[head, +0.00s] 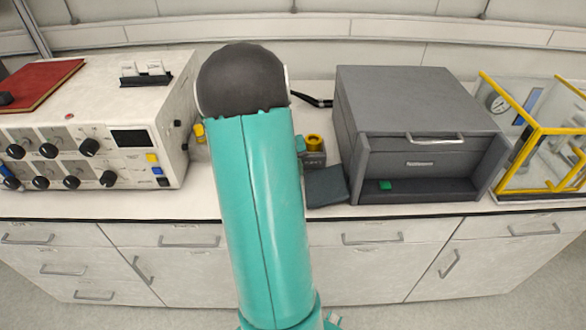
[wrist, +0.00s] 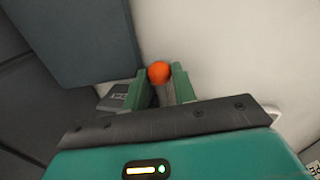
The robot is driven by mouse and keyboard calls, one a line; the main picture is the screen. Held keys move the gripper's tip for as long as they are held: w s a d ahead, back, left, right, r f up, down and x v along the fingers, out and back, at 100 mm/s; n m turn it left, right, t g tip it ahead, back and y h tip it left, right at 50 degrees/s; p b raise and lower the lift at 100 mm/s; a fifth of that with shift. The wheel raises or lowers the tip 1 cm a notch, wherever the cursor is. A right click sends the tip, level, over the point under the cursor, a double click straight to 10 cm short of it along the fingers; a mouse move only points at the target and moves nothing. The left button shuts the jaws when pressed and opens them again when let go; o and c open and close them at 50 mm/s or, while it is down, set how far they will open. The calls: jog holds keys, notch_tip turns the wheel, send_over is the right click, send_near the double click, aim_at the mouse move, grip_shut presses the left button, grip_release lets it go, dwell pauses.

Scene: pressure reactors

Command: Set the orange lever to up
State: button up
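The orange lever shows in the wrist view as a round orange knob (wrist: 158,72) on a grey stem that runs down between my fingers. My gripper (wrist: 158,82) has its two green fingers apart, one on each side of the knob and stem. I cannot tell whether either finger touches the lever. The lever's base is hidden behind the gripper body, so its position is unclear.
In the head view, a white control unit (head: 95,110) with black knobs stands left. A grey box (head: 415,110) with a handle and a yellow-framed clear case (head: 540,130) stand right. Drawers (head: 180,240) lie below.

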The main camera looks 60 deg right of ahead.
grip_shut()
jog(key=shift+r, duration=0.1)
jog(key=shift+w+d+r+g+y, duration=0.1)
jog(key=shift+d+r+g+y, duration=0.15)
jog(key=shift+r+y, duration=0.25)
jog(key=shift+w+d+r+g+y, duration=0.1)
jog(key=shift+r+g+y, duration=0.25)
jog(key=shift+y, duration=0.25)
jog(key=shift+d+r, duration=0.1)
jog(key=shift+r, duration=0.15)
jog(key=shift+w+d+r, duration=0.15)
jog(key=shift+d+r, duration=0.05)
jog(key=shift+r, duration=0.35)
jog(key=o, duration=0.7)
grip_release()
